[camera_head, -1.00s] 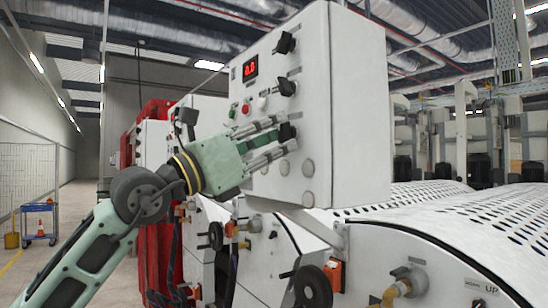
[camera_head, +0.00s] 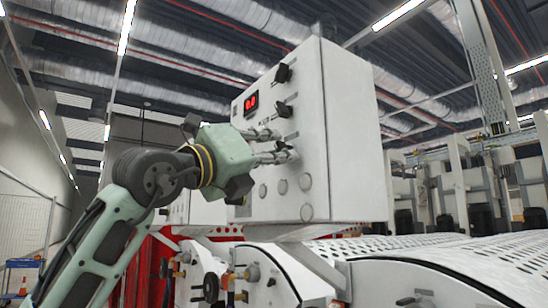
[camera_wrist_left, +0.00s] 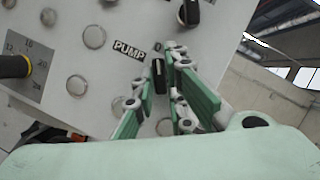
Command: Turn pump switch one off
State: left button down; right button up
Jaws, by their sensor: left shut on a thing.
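The pump switch (camera_wrist_left: 159,76) is a black knob beside the printed word PUMP and a 0 mark in the left wrist view. My left gripper (camera_head: 285,143) is at the lowest of the black knobs on the front of the white control box (camera_head: 345,140). In the wrist view its green-padded fingers (camera_wrist_left: 160,92) are on both sides of the switch, shut on it. The knob stands with its long side roughly upright in that view. In the head view the fingers mostly hide the switch. My right gripper is not in view.
Two more black knobs (camera_head: 283,73) (camera_head: 285,110) and a red display (camera_head: 251,104) are above on the box. Round grey caps (camera_head: 306,211) are below. White perforated machine covers (camera_head: 440,247) lie at the lower right.

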pick_arm(q)
jog(key=c, duration=1.8)
grip_release()
jog(key=v, duration=1.2)
